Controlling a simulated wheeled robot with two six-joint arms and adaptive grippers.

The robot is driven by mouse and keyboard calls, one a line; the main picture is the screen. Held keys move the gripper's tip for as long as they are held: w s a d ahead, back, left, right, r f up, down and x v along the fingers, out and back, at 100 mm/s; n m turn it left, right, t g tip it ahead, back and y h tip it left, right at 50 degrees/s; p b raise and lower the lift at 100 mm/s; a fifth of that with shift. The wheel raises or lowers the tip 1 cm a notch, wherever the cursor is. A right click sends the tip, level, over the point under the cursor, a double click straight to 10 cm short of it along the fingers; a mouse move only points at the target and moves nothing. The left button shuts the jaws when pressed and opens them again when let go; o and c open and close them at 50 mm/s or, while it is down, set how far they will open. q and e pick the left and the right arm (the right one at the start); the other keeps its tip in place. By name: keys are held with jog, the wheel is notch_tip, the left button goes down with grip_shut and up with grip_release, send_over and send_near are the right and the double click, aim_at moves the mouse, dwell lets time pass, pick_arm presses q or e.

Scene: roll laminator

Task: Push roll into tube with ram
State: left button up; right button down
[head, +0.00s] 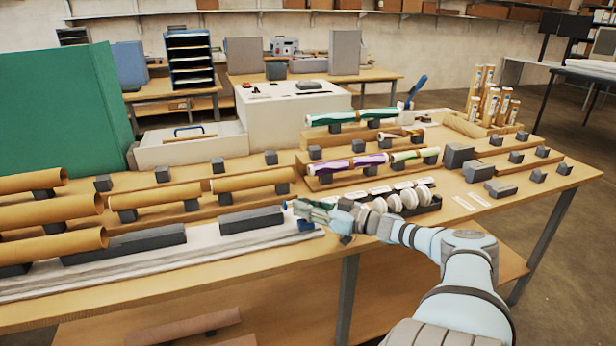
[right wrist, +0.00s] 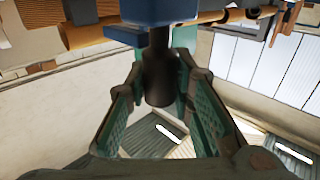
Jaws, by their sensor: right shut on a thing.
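My right gripper (head: 305,208) is at the right end of a long pale rail near the table's front edge. In the right wrist view its green-padded jaws are shut on a dark cylindrical handle (right wrist: 158,78) under a blue block (right wrist: 158,12), which looks like the ram. Several brown cardboard tubes lie in rows on the left, among them a front one (head: 60,246) and one behind the rail (head: 155,196). Patterned rolls, one green and white (head: 350,117) and one purple and white (head: 345,163), lie on dark rests at the back. My left gripper is out of view.
The pale rail (head: 180,265) carries long dark grey blocks (head: 250,219). A dark tray of white-flanged pieces (head: 412,197) stands just behind my right wrist. A white machine (head: 290,112) and a green panel (head: 60,115) stand farther back.

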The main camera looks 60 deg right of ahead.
jog(key=c, duration=1.6)
grip_release()
jog(key=shift+d, duration=0.1)
jog(key=shift+o, duration=1.2)
jog(key=shift+s+d+f, duration=0.1)
jog(key=shift+s+d, duration=0.05)
jog(key=shift+s, duration=0.05)
jog(key=shift+w, duration=0.15)
